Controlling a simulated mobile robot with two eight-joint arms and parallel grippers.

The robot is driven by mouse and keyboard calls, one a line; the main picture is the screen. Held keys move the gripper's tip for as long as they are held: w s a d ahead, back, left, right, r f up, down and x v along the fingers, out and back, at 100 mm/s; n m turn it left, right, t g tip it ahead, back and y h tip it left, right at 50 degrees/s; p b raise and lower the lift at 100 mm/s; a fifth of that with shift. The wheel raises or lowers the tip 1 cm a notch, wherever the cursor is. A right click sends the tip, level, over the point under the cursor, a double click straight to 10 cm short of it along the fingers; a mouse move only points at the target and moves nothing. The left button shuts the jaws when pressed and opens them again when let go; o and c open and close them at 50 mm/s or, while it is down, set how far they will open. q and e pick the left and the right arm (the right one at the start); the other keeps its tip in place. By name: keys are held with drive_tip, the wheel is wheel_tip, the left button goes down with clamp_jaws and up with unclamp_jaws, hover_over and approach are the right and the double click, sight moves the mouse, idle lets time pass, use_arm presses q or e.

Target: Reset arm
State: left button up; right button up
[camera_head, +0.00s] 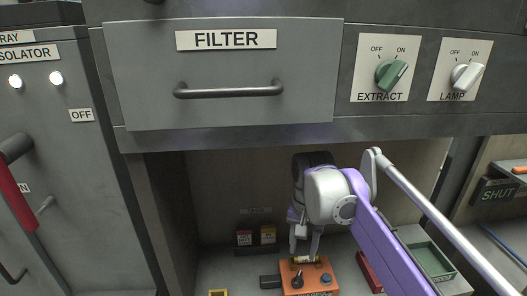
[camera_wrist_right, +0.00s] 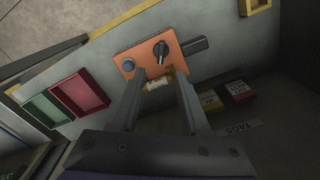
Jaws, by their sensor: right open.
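My right arm (camera_head: 392,232) reaches into the recess under the filter drawer. My right gripper (camera_head: 304,250) points down and is open above an orange block (camera_head: 322,273). A small brass-coloured cylinder (camera_head: 305,260) with a pale middle lies at the block's back edge, below and between the fingertips. In the right wrist view, the open fingers (camera_wrist_right: 161,76) stand on either side of this cylinder (camera_wrist_right: 158,85), with no clear contact. The orange block (camera_wrist_right: 143,53) carries a black knob and a grey round button. My left gripper is not in view.
The filter drawer (camera_head: 228,75) is shut above the recess. A red tray (camera_head: 369,272) and a green tray (camera_head: 431,261) lie right of the block. Red and yellow labelled boxes (camera_head: 256,237) stand at the back. A yellow-edged item (camera_head: 218,293) is at front left.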

drive_tip(key=s+d+f+n+t, duration=0.2)
drive_tip(key=s+f, duration=0.6)
drive_tip(key=s, duration=0.2)
drive_tip(key=s+d+f+n+t, duration=0.2)
drive_tip(key=s+f+n+t, duration=0.1)
drive_tip(key=s+f, duration=0.5)
drive_tip(key=shift+s+d+f+n, duration=0.3)
drive_tip(key=shift+s+d+f, duration=0.05)
drive_tip(key=shift+s, duration=0.55)
